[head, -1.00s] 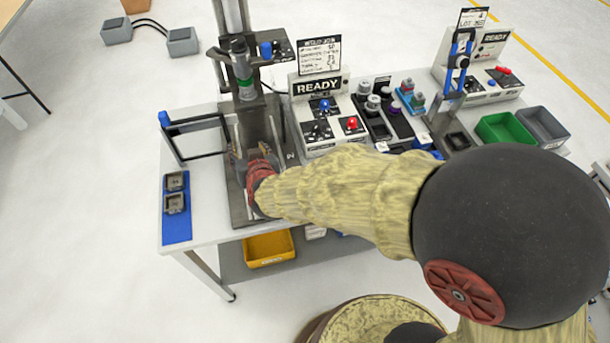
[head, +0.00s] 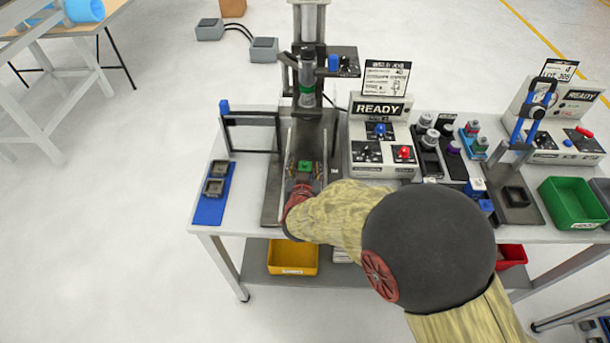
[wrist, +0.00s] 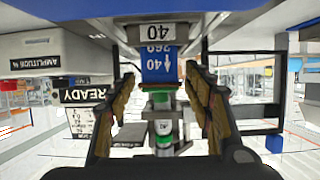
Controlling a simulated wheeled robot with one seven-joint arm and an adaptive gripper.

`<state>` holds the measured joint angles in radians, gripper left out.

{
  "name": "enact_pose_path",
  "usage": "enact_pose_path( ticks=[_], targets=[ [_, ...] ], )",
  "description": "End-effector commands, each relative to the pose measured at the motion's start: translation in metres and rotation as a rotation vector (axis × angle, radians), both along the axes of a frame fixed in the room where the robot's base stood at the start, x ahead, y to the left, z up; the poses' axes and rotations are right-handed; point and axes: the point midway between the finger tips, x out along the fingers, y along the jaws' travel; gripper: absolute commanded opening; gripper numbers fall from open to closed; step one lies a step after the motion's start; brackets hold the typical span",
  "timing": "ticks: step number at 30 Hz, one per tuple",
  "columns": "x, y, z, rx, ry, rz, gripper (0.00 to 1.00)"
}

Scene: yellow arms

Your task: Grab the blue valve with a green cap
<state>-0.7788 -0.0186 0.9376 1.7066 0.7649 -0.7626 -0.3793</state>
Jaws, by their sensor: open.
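The green cap (head: 305,166) shows from above in the head view, in the fixture under the welding press. In the wrist view, which looks upside down, the blue valve body (wrist: 158,66) carries white printing and stands against a grey block marked 40. The cap is hard to tell there from the green parts behind. My gripper (head: 304,178) is open, with its fingers on either side of the valve. In the wrist view, gaps show between the valve and both fingers of my gripper (wrist: 160,80). The arm hides the fixture's front.
The press column (head: 308,75) stands just behind the fixture. A dark frame (head: 252,120) is at left, beside a blue mat (head: 210,208) with two grey parts. The READY control box (head: 381,138) is close at right. A yellow bin (head: 293,258) sits below.

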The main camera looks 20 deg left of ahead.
Motion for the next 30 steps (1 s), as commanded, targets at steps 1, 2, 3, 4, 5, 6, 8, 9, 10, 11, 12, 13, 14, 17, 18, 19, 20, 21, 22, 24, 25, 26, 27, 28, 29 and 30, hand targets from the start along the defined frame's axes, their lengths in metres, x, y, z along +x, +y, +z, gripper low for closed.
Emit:
enact_pose_path(
  ticks=[1, 2, 3, 4, 5, 6, 8, 9, 10, 11, 12, 13, 14, 17, 18, 19, 20, 21, 22, 24, 25, 26, 27, 28, 29, 30],
  targets=[
    [0.0028, 0.0008, -0.0008, 0.0, -0.001, 0.0, 0.52],
    [0.0035, 0.0011, -0.0008, 0.001, -0.001, 0.001, 0.52],
    [0.0038, 0.0013, -0.0007, 0.001, -0.001, 0.001, 0.52],
    [0.0039, 0.0013, -0.0006, 0.001, -0.001, 0.001, 0.52],
    [0.0038, 0.0014, -0.0005, 0.001, -0.001, 0.001, 0.52],
    [0.0037, 0.0014, -0.0003, 0.001, -0.001, 0.001, 0.52],
    [0.0036, 0.0014, -0.0002, 0.001, -0.001, 0.001, 0.52],
    [0.0036, 0.0014, -0.0003, 0.001, -0.001, 0.001, 0.5],
    [0.0036, 0.0014, -0.0003, 0.001, -0.001, 0.001, 0.48],
    [0.0035, 0.0013, -0.0002, 0.001, -0.001, 0.001, 0.46],
    [0.0035, 0.0013, -0.0002, 0.001, -0.001, 0.001, 0.44],
    [0.0035, 0.0013, -0.0002, 0.001, -0.001, 0.001, 0.42],
    [0.0034, 0.0013, -0.0003, 0.001, -0.001, 0.001, 0.41],
    [0.0033, 0.0013, -0.0003, 0.001, -0.001, 0.001, 0.35],
    [0.0033, 0.0013, -0.0003, 0.001, -0.001, 0.001, 0.33],
    [0.0033, 0.0013, -0.0003, 0.001, -0.001, 0.001, 0.31],
    [0.0033, 0.0012, -0.0004, 0.0, 0.0, 0.001, 0.29],
    [0.0033, 0.0012, -0.0004, 0.0, 0.0, 0.001, 0.27],
    [0.0033, 0.0012, -0.0004, 0.0, 0.0, 0.001, 0.25],
    [0.0033, 0.0012, -0.0004, 0.0, 0.0, 0.001, 0.21],
    [0.0033, 0.0012, -0.0004, 0.0, 0.0, 0.001, 0.2],
    [0.0033, 0.0012, -0.0005, 0.0, 0.0, 0.001, 0.18],
    [0.0033, 0.0012, -0.0005, 0.0, 0.0, 0.001, 0.16],
    [0.0033, 0.0012, -0.0005, 0.0, 0.0, 0.001, 0.14],
    [0.0033, 0.0012, -0.0005, 0.0, 0.0, 0.001, 0.12],
    [0.0033, 0.0012, -0.0005, 0.0, 0.0, 0.001, 0.1]
  ],
)
